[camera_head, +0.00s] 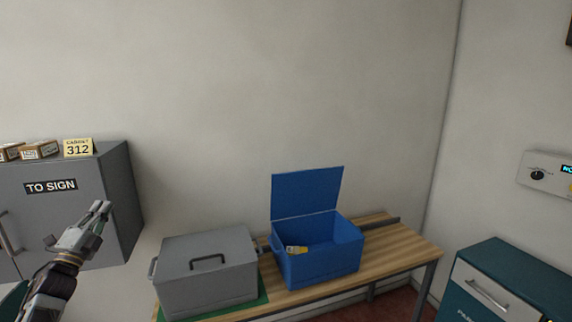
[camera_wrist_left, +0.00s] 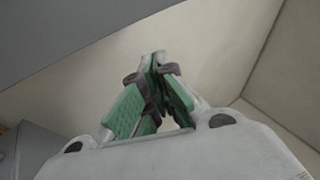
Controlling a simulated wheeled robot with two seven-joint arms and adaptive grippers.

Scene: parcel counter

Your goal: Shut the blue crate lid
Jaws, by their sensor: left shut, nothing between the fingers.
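The blue crate (camera_head: 322,268) stands on the wooden bench in the head view. Its blue lid (camera_head: 307,192) is open and stands nearly upright at the crate's back edge. A small yellow and white item (camera_head: 296,249) shows inside the crate near its front left. My left gripper (camera_head: 102,209) is at the left, in front of the grey cabinet and well apart from the crate. Its fingers are shut with nothing between them, and the wrist view also shows the green finger pads together (camera_wrist_left: 155,88). My right gripper is not in view.
A grey lidded box (camera_head: 206,284) with a dark handle sits left of the crate on a green mat (camera_head: 263,290). The wooden bench (camera_head: 398,250) is clear right of the crate. A grey cabinet (camera_head: 118,190) stands at left, a teal drawer unit (camera_head: 515,262) at right.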

